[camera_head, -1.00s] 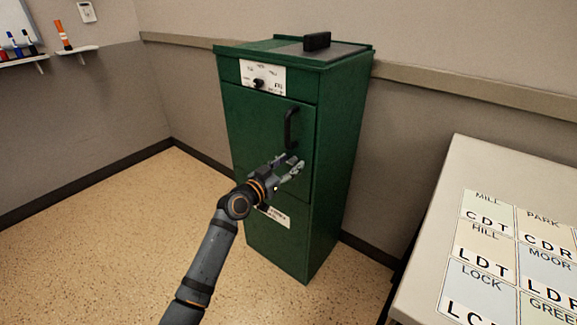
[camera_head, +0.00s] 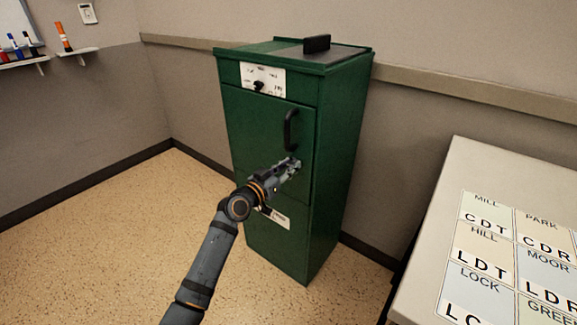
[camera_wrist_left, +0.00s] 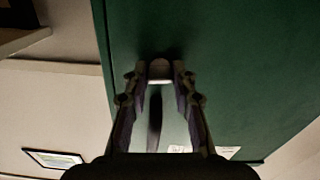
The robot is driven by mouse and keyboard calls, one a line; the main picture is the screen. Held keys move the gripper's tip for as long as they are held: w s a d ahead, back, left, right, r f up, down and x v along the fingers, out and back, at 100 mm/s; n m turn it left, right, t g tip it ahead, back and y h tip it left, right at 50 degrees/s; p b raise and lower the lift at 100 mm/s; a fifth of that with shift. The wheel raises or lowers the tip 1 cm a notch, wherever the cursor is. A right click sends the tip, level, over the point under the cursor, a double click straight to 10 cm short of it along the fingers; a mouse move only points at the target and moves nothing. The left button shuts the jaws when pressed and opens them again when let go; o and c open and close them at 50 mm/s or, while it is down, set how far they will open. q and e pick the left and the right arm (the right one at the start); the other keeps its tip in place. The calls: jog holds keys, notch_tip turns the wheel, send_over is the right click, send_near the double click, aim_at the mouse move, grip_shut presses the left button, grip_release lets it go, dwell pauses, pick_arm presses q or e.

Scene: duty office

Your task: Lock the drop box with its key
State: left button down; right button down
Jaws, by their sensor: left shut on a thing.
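The green drop box (camera_head: 270,215) stands upright against the back wall. Its front has a black door handle (camera_head: 291,129) and, above it, a white plate with a black knob (camera_head: 259,86). My left gripper (camera_head: 294,165) is at the door front, just below the handle. In the left wrist view its fingers (camera_wrist_left: 159,78) are closed on a small rounded piece, apparently the key (camera_wrist_left: 160,68), against the green door. The fingers hide the lock and most of the key, so I cannot tell how far in it sits. My right gripper is out of view.
A pale table (camera_head: 440,220) with lettered cards stands at the right. Small shelves (camera_head: 78,51) with markers hang on the left wall. A black slot piece (camera_head: 316,42) sits on top of the box. The floor left of the box is clear.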

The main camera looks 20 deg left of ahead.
pick_arm(q)
jog(key=shift+n+p, duration=0.3)
jog(key=shift+n, duration=1)
jog(key=shift+r+n+p, duration=0.1)
jog(key=shift+n+p, duration=0.2)
jog(key=shift+n, duration=0.2)
jog(key=n+p, duration=0.1)
jog(key=n, duration=0.3)
jog(key=shift+n+p, duration=0.3)
jog(key=shift+p, duration=0.1)
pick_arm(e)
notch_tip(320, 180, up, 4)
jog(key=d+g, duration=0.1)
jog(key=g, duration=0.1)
pick_arm(q)
jog(key=shift+n, duration=0.4)
jog(key=n+p, duration=0.2)
jog(key=n, duration=0.3)
jog(key=shift+n, duration=0.4)
jog(key=shift+n+p, duration=0.6)
jog(key=shift+n, duration=0.4)
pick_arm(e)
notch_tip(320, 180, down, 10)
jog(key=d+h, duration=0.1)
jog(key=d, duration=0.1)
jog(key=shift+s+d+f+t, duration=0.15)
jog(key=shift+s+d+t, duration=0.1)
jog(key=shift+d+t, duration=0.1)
